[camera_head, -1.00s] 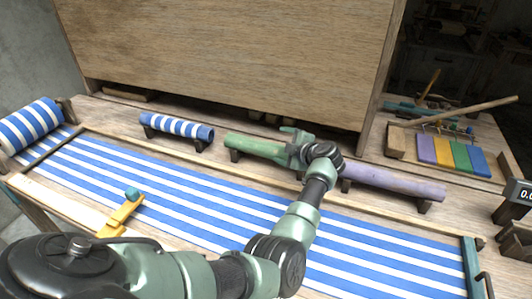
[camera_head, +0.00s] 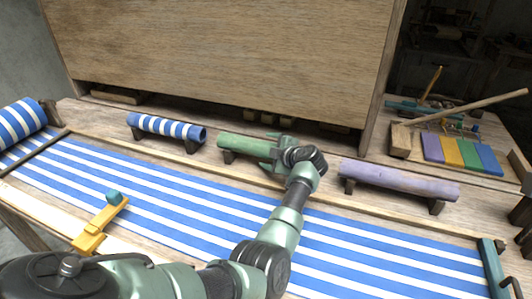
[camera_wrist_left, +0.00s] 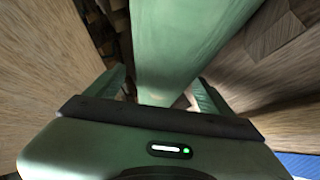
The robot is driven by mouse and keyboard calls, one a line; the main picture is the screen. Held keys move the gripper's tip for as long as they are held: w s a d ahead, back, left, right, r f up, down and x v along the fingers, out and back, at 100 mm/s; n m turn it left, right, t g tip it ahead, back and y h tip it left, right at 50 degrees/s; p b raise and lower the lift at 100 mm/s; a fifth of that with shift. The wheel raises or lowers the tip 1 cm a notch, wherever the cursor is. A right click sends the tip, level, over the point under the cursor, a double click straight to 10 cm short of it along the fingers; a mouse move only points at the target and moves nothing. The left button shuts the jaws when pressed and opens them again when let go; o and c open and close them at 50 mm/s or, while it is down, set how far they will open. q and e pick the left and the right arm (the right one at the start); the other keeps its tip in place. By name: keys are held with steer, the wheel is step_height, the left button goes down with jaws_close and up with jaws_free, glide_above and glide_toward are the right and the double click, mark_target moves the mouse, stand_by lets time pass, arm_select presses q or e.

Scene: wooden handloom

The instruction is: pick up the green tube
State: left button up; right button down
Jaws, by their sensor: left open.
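The green tube (camera_head: 240,144) lies on small dark supports at the back of the loom, between a striped tube and a purple tube. My left gripper (camera_head: 274,150) is at the tube's right part, with its fingers around that part, and hides the tube's right end. In the left wrist view the green tube (camera_wrist_left: 185,45) runs between the two open fingers (camera_wrist_left: 160,90), which stand apart on either side of it. My right gripper is not in view.
The blue-and-white striped tube (camera_head: 166,127) is to the left and the purple tube (camera_head: 400,181) is close on the right. A tall wooden panel (camera_head: 220,55) stands just behind. Striped cloth (camera_head: 180,198) spreads in front. A wooden mallet (camera_head: 402,140) lies at the right.

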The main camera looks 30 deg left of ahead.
mark_target(267, 142)
arm_select(q)
steer(key=shift+w+a+f, duration=0.55)
steer(key=shift+a+f, duration=0.1)
steer(key=shift+a, duration=0.05)
steer(key=shift+s+r, duration=0.15)
steer(key=shift+r, duration=0.05)
steer(key=shift+c, duration=0.5)
steer(key=shift+s+d+r, duration=0.1)
steer(key=c, duration=0.5)
jaws_close()
steer(key=shift+r, duration=0.15)
steer(key=shift+w+r, duration=0.2)
steer(key=shift+r, duration=0.35)
step_height(267, 142, up, 19)
steer(key=shift+f, duration=0.2)
